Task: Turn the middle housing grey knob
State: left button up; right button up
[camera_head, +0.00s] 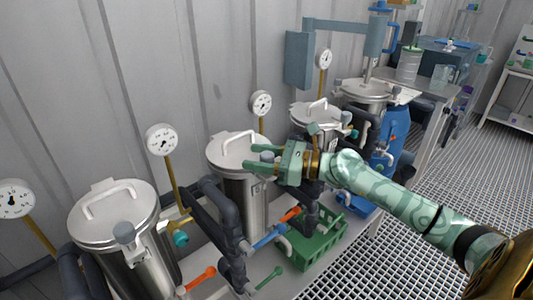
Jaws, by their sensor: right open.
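The middle steel housing (236,195) has a domed lid with a white handle and stands between a nearer housing at the left and others behind. Its grey knob (267,157) shows at the lid's right edge, partly hidden by my right gripper. My right gripper (256,159) is pale green and open, its two fingers pointing left, one above and one below the knob. I cannot tell whether the fingers touch it. My left gripper is not in view.
A smaller housing (312,113) stands behind. Dark pipes with orange and blue handles and a green crate (318,247) lie below my gripper. Gauges on yellow stems rise along the wall.

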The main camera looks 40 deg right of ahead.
pick_arm(q)
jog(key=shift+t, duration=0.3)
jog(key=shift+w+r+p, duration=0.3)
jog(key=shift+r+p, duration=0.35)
jog(key=shift+p, duration=0.05)
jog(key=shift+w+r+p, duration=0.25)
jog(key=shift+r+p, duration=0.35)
jog(key=shift+p, duration=0.05)
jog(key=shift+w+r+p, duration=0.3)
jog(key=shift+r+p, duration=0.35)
jog(key=shift+p, duration=0.05)
pick_arm(e)
jog(key=v, duration=1.6)
jog(key=shift+d, duration=0.1)
